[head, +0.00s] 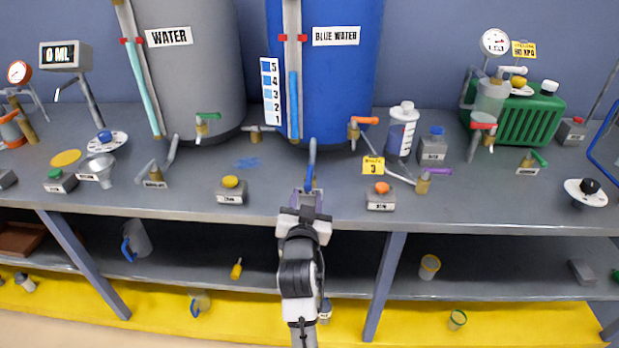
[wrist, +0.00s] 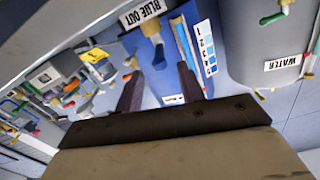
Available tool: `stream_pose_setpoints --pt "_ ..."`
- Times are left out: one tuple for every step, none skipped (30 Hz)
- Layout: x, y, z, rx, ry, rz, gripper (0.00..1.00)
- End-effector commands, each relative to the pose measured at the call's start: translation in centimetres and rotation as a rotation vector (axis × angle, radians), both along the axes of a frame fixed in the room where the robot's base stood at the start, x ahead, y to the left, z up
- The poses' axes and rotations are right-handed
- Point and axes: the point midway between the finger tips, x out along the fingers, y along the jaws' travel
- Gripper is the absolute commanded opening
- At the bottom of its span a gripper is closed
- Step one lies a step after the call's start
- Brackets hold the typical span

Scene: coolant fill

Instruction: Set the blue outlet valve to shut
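The blue tank (head: 350,85), labelled BLUE WATER, stands at the back middle of the bench. A blue lever handle (head: 311,160), which looks like the outlet valve's, runs from below the tank toward the bench's front edge. In the wrist view the blue handle (wrist: 158,57) shows between and just beyond my fingertips, near a BLUE OUT label (wrist: 140,12). My gripper (wrist: 159,75) is open, its two dark fingers apart with a gap on each side of the handle. In the head view my gripper (head: 308,196) is at the bench's front edge and covers the handle's near end.
A box with a yellow button (head: 231,190) is left of my gripper; one with an orange button (head: 381,198) is right. An orange-handled valve (head: 362,122) and a white canister (head: 401,130) stand right of the handle. The grey WATER tank (head: 195,75) is left.

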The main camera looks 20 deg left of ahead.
Motion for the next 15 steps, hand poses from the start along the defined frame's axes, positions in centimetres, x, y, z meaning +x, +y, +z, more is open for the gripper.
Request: stream_pose_setpoints --pt "1.1 0.3 0.4 -0.002 0.0 -0.001 0.39" --pt "1.8 0.5 0.3 -0.002 0.0 -0.001 0.39" --pt "2.5 0.7 0.3 -0.002 -0.001 0.0 0.39" --pt "3.0 0.8 0.3 -0.001 -0.001 0.0 0.39" --pt "3.5 1.0 0.3 -0.001 0.0 -0.001 0.39" --pt "4.1 1.1 0.3 -0.001 0.0 -0.001 0.39" --pt "4.5 1.3 0.3 -0.001 -0.001 0.0 0.39" --pt "4.9 1.4 0.2 -0.001 -0.001 0.0 0.39" --pt "5.3 1.5 0.2 -0.001 -0.001 0.0 0.39" --pt "5.6 1.6 0.2 -0.001 -0.001 0.0 0.39" --pt "5.8 1.6 0.1 -0.001 0.0 0.0 0.39" --pt "6.0 1.7 0.1 -0.001 0.0 0.0 0.39" --pt "6.2 1.8 0.1 0.0 0.0 0.0 0.39" --pt "6.3 1.8 0.1 0.0 -0.001 0.0 0.39" --pt "6.4 1.8 0.1 0.0 -0.001 0.0 0.39"
